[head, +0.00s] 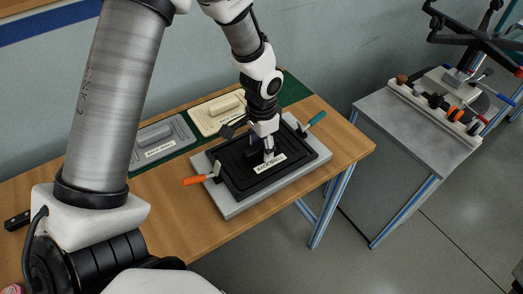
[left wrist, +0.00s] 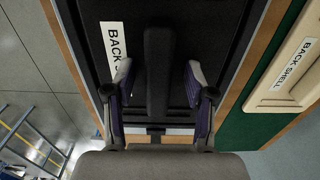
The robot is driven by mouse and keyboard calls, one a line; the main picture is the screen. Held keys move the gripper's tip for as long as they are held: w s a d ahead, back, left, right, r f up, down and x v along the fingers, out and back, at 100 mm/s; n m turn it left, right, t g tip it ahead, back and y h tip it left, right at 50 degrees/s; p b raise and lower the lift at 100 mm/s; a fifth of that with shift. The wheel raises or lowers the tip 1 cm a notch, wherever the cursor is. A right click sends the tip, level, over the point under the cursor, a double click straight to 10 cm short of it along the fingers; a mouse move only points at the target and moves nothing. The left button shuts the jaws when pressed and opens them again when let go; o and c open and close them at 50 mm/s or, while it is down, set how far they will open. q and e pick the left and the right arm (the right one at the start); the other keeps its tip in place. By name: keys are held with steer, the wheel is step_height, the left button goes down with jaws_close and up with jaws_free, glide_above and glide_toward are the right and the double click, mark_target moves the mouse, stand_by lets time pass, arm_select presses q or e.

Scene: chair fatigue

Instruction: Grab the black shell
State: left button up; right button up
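The black shell (head: 237,182) lies flat in a grey fixture (head: 313,163) on the wooden table. It is a dark rectangular panel with a white label and a raised bar handle; the shell also shows in the left wrist view (left wrist: 208,22). My left gripper (head: 268,156) points down over the middle of the shell. In the left wrist view the black handle (left wrist: 159,65) stands between the two open fingers, with a visible gap on each side. The gripper hides part of the handle in the head view. My right gripper is not in view.
An orange-handled clamp (head: 197,179) and a teal-handled clamp (head: 314,121) flank the fixture. A grey shell (head: 160,146) and a cream shell (head: 218,115) lie behind on a green mat (head: 293,91). A grey table (head: 400,125) with a tool rack (head: 432,105) stands at right.

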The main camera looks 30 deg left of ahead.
arm_select(q)
steer(key=shift+s+d+r, duration=0.1)
jaws_close()
